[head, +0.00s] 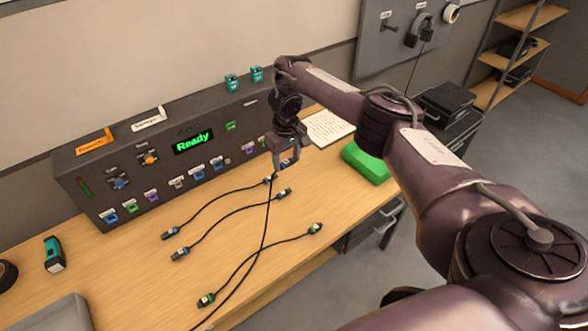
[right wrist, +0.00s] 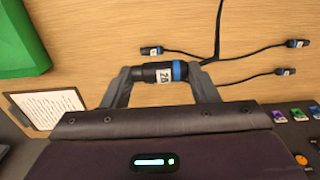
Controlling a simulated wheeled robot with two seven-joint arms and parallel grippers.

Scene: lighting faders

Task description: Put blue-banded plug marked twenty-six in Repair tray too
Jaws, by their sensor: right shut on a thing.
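My right gripper (head: 286,166) is above the table in front of the console. In the right wrist view its fingers (right wrist: 160,78) are shut across a black plug (right wrist: 146,73) with a blue band and a white label; the sideways digits look like 26 but are small. Its dark cable runs away over the table. In the head view the fingers mostly hide this plug. No tray with a readable Repair mark shows. A green tray or block (head: 366,162) lies right of the gripper, and a grey tray (head: 58,316) is cut off at bottom left. My left gripper is not in view.
Loose cables with banded plugs (head: 180,254) lie on the wooden table (head: 130,285). The dark console (head: 170,150) with a green Ready display stands behind. A paper sheet (head: 328,128) lies beyond the gripper. A teal device (head: 54,254) stands at left.

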